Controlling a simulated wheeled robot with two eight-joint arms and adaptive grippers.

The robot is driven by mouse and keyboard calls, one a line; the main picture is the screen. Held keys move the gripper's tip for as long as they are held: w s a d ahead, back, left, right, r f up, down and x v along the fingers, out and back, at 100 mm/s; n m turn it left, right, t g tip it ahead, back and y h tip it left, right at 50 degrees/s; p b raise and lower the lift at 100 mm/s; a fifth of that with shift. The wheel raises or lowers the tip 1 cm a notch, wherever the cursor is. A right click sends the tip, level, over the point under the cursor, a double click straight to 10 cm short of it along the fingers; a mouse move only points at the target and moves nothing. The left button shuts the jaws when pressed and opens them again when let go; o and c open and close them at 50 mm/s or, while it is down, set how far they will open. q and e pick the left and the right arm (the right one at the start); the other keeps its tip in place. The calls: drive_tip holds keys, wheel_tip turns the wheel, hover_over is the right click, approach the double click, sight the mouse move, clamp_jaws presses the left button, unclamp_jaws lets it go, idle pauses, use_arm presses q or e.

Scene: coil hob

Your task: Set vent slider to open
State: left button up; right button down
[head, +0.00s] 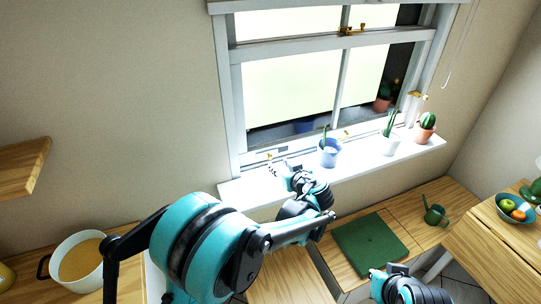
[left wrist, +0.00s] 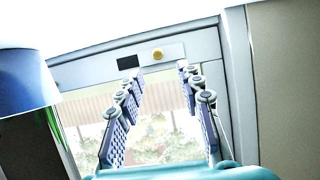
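The vent slider is a pale strip on the lower window frame, with a round brass knob (left wrist: 158,54) and a dark slot (left wrist: 127,62) beside it in the left wrist view. In the head view the small knob (head: 270,156) and slot show just above the sill. My left gripper (head: 273,169) is at the sill, just in front of the strip. Its two fingers stand apart in the left wrist view (left wrist: 157,76), with the knob beyond their tips and nothing between them. My right gripper (head: 400,287) is low at the right; its fingers cannot be made out.
A blue pot (head: 329,158) stands on the sill close to the left gripper, with a white pot (head: 389,145) and a cactus pot (head: 425,134) further right. Below are a green board (head: 370,245), a watering can (head: 435,215) and a cooking pot (head: 80,262).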

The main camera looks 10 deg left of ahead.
sight(271, 157)
use_arm(q)
drive_tip(key=shift+w+f, duration=0.2)
drive_tip(key=shift+w, duration=0.15)
drive_tip(key=b+x, duration=0.2)
drive_tip(key=x, duration=0.5)
drive_tip(key=shift+w, duration=0.1)
clamp_jaws()
